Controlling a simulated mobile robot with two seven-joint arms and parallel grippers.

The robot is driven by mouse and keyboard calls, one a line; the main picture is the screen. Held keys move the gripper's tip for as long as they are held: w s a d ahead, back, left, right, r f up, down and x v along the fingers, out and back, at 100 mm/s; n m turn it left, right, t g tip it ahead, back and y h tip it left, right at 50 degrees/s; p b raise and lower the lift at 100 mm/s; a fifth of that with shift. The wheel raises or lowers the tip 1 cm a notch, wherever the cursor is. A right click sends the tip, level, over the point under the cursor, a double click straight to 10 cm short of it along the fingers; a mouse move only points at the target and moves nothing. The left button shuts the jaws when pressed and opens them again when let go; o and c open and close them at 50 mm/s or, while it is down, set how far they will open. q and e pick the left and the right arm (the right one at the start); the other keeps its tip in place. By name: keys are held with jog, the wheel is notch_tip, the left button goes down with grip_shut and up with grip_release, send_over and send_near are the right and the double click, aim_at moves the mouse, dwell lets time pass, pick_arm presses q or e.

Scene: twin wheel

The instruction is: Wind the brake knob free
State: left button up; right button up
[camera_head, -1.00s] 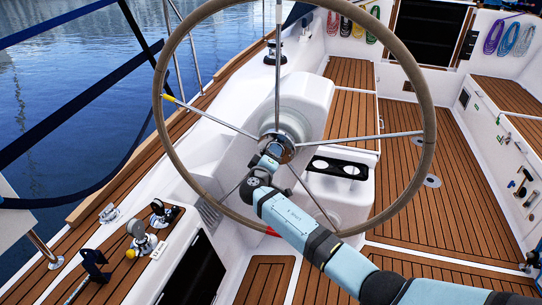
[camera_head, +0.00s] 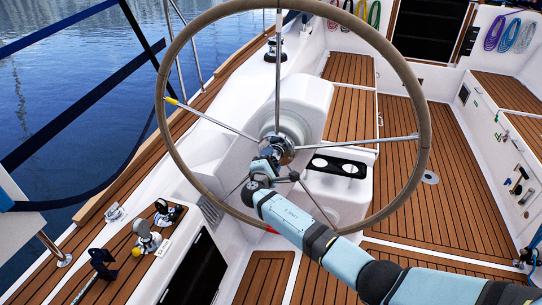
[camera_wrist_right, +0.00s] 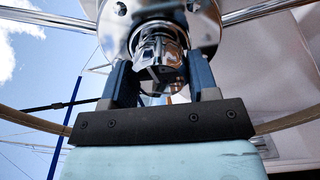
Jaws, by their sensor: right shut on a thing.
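The large steering wheel (camera_head: 424,120) stands upright in the head view, with a tan rim and metal spokes. Its shiny hub (camera_head: 280,145) is at the middle, and its chrome disc (camera_wrist_right: 192,22) fills the top of the right wrist view. The brake knob (camera_wrist_right: 158,52) is a chrome, ribbed piece at the middle of this disc. My right gripper (camera_wrist_right: 160,80) is shut on it, with one dark blue finger on each side. In the head view my right gripper (camera_head: 272,157) is at the hub, and it hides most of the knob. My left gripper is out of view.
The wheel's spokes and rim surround my right arm, which reaches the hub near the lower spokes. A white pedestal (camera_head: 300,100) stands behind the wheel. A holder with two round openings (camera_head: 340,166) is at its right. Winches (camera_head: 147,238) stand at the lower left.

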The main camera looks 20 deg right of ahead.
jog(key=shift+r+n+p, duration=0.1)
jog(key=shift+n+p, duration=0.4)
jog(key=shift+n, duration=0.5)
jog(key=shift+n+p, duration=0.55)
jog(key=shift+n, duration=0.35)
jog(key=shift+n+p, duration=0.5)
jog(key=shift+n, duration=0.4)
jog(key=shift+s+n+p, duration=0.1)
jog(key=shift+n+p, duration=0.5)
jog(key=shift+n, duration=0.5)
jog(key=shift+n+p, duration=0.3)
jog(key=shift+n, duration=0.2)
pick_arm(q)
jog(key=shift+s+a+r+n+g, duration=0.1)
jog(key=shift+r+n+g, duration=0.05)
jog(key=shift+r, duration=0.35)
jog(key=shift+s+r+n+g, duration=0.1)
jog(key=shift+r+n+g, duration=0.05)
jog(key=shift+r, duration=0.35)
pick_arm(e)
jog(key=shift+d+f+n, duration=0.1)
jog(key=shift+f+n, duration=0.1)
jog(key=shift+n, duration=0.3)
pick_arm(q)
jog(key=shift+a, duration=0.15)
pick_arm(e)
jog(key=o, duration=0.9)
